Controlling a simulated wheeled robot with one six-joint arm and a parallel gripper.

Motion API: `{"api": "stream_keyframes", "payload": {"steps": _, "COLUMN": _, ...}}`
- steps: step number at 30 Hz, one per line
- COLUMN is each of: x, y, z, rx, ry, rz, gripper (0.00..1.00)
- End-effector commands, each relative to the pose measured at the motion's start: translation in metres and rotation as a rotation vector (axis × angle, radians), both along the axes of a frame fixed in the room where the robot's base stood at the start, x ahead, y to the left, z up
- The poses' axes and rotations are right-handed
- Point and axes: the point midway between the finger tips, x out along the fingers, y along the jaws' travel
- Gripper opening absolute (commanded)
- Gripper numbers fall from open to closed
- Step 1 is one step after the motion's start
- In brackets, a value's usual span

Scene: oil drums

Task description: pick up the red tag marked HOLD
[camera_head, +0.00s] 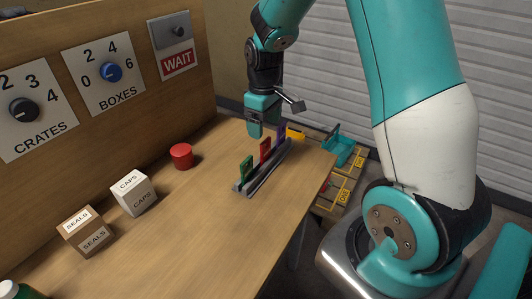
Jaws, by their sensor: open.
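The red tag (265,150) stands upright in a dark slotted rack (250,180) on the wooden table, between a green tag (246,166) and a purple tag (280,134). Its lettering is too small to read. My gripper (258,130) points down just above the red tag and a little to its left in the picture. It is open, with nothing seen between its fingers. I cannot tell whether its fingertips touch the tag.
A red cylinder (182,156), a white CAPS box (131,193) and a brown SEALS box (84,231) stand left of the rack. A yellow object (295,134) is behind it. A panel with dials (110,72) rises along the left.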

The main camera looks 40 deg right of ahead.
Motion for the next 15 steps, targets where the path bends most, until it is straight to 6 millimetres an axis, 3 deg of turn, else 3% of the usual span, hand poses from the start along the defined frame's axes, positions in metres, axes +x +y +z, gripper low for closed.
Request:
{"api": "stream_keyframes", "payload": {"steps": 3, "x": -0.001, "y": 0.0, "z": -0.022, "rx": 0.001, "ry": 0.004, "rz": -0.001, "gripper": 0.78}}
{"api": "stream_keyframes", "payload": {"steps": 11, "x": -0.001, "y": 0.0, "z": -0.042, "rx": 0.001, "ry": 0.001, "rz": -0.001, "gripper": 0.78}}
{"api": "stream_keyframes", "payload": {"steps": 15, "x": -0.003, "y": -0.002, "z": -0.063, "rx": 0.001, "ry": 0.005, "rz": -0.001, "gripper": 0.78}}
